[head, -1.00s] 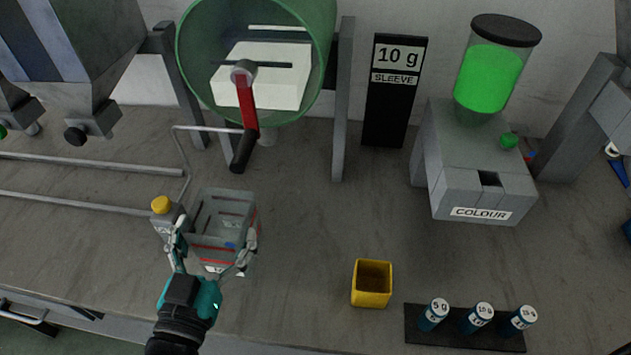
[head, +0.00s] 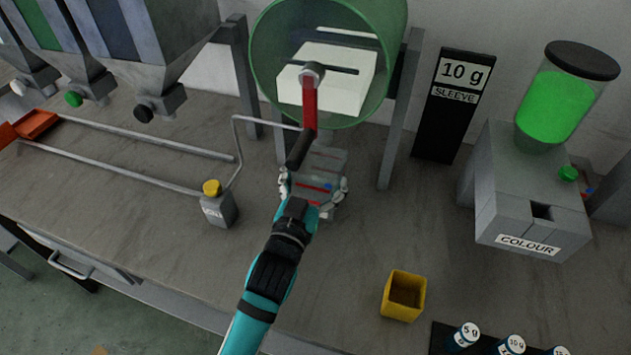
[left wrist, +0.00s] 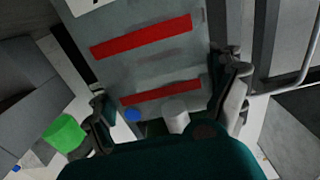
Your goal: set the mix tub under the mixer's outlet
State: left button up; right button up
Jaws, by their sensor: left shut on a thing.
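The mix tub (head: 322,163) is a clear grey box with red lines and a blue spot. My left gripper (head: 314,188) is shut on the tub, with a finger on each side. In the left wrist view the tub's red-lined wall (left wrist: 150,65) fills the space between the fingers (left wrist: 172,95). I cannot tell whether the tub touches the bench. My right gripper is not in view.
Mixer posts (head: 400,110) stand on both sides of the drum. A yellow-capped grey block (head: 218,208) and bent rail stand left. A yellow cup (head: 402,297), COLOUR dispenser (head: 530,205) and 10 g sign (head: 452,105) are right. The bench between block and cup is mostly clear.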

pick_arm(q)
jog(key=shift+f, duration=0.55)
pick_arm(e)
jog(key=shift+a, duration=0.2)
pick_arm(q)
jog(key=o, duration=1.1)
jog(key=shift+f, duration=0.2)
jog(key=shift+c, duration=0.2)
jog(key=shift+o, duration=1)
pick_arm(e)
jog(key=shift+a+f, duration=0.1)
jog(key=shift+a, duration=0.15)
pick_arm(q)
jog(key=shift+r, duration=0.1)
jog(key=shift+s+r, duration=0.1)
jog(key=shift+r, duration=0.05)
jog(key=b+v, duration=0.1)
jog(key=v, duration=1.1)
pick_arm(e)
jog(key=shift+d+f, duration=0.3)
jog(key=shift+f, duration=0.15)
